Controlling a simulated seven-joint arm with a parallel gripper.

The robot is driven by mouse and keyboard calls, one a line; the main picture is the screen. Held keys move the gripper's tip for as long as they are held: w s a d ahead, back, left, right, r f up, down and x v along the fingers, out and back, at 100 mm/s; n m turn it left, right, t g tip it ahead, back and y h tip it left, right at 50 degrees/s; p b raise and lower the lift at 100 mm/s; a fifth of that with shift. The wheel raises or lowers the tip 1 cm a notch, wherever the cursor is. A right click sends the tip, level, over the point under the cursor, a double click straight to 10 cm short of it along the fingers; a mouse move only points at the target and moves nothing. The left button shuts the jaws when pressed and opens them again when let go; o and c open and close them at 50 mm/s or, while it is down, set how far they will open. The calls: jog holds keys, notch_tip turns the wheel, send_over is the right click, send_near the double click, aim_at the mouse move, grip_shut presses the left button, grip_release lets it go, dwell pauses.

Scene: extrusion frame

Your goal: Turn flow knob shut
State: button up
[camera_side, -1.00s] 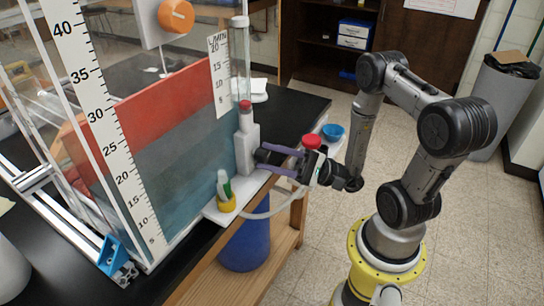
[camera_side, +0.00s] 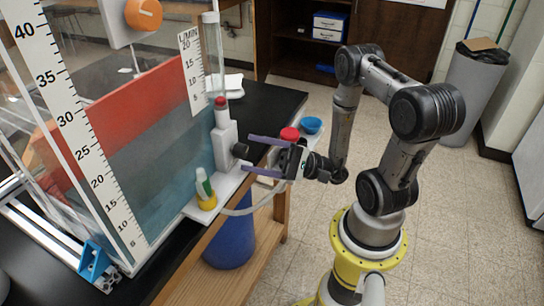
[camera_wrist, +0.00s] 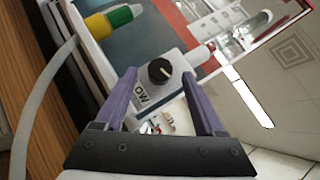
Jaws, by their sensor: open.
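The black round flow knob (camera_side: 240,150) sits on the front of a light grey valve block (camera_side: 225,146) below a clear scaled tube (camera_side: 212,50). In the wrist view the knob (camera_wrist: 159,71) shows a short white mark on its face, and part of a label ends in "OW". My gripper (camera_side: 247,154) is open, its purple fingers pointing at the block. In the wrist view the fingertips (camera_wrist: 160,75) lie to either side of the knob with clear gaps. Nothing is held.
A yellow-collared green and white fitting (camera_side: 206,190) with a pale hose stands near the block. A red button-like part (camera_side: 290,134) and a blue bowl (camera_side: 311,125) are behind my gripper. The tank (camera_side: 150,130) stands left; floor is open to the right.

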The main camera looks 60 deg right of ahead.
jog(key=v, duration=0.5)
jog(key=shift+s+d+f, duration=0.15)
jog(key=shift+s+d, duration=0.05)
jog(key=shift+s, duration=0.1)
jog(key=n+g, duration=1.2)
send_near(248, 147)
jog(key=x, duration=1.1)
jog(key=shift+w+a+f, duration=0.15)
jog(key=shift+w+f, duration=0.1)
jog(key=shift+w, duration=0.1)
jog(key=shift+c, duration=0.2)
grip_shut()
